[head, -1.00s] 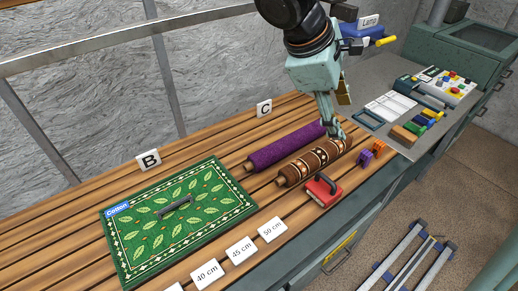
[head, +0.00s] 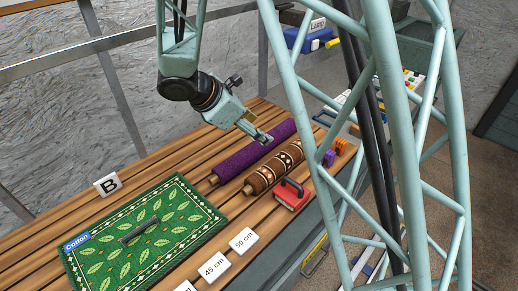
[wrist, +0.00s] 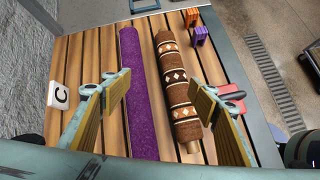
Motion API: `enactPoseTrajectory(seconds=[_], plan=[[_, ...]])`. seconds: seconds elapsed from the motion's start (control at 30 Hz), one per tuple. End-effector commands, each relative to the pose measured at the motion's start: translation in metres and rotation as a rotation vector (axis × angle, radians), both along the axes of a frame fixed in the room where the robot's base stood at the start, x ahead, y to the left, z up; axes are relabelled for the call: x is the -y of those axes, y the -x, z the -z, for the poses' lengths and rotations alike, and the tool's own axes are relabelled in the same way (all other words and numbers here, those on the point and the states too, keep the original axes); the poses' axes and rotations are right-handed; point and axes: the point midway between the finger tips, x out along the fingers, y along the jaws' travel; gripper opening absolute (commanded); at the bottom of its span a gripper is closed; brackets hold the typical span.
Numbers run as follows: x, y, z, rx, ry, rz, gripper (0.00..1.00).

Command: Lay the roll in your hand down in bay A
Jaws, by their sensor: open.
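My gripper (head: 258,137) is open and empty, above the slatted wooden bench. In the wrist view, my gripper's two wide-apart fingers (wrist: 152,88) frame parts of both rolls, with clear space between the fingers. A purple roll (head: 243,156) and a brown patterned roll (head: 271,170) lie side by side on the slats, apart from each other. The wrist view shows the purple roll (wrist: 138,95) at centre left and the brown roll (wrist: 177,85) right of it. A "C" marker (wrist: 59,95) stands left of the purple roll. A "B" marker (head: 107,184) stands behind the green rug. No "A" marker shows.
A green leaf-patterned rug (head: 150,235) with a "Cotton" tag lies flat at the left. A red block with a dark handle (head: 291,195) sits beside the brown roll. Purple and orange pieces (head: 334,152) stand near the bench edge. Length cards (head: 243,240) line the front.

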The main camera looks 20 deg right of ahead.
Motion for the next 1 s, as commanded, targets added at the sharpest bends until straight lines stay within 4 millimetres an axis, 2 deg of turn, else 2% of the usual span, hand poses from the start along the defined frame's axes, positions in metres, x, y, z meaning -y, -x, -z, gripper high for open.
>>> enactPoseTrajectory(seconds=[0.03,0.3,0.5,0.7,1.0], plan=[[-0.005,-0.006,0.010,-0.014,0.015,-0.028,0.55],[-0.032,-0.033,0.052,-0.077,0.086,-0.177,0.55],[-0.046,-0.045,0.075,-0.110,0.121,-0.251,0.55],[-0.051,-0.049,0.083,-0.120,0.135,-0.280,0.55],[-0.051,-0.050,0.083,-0.120,0.135,-0.280,0.55]])
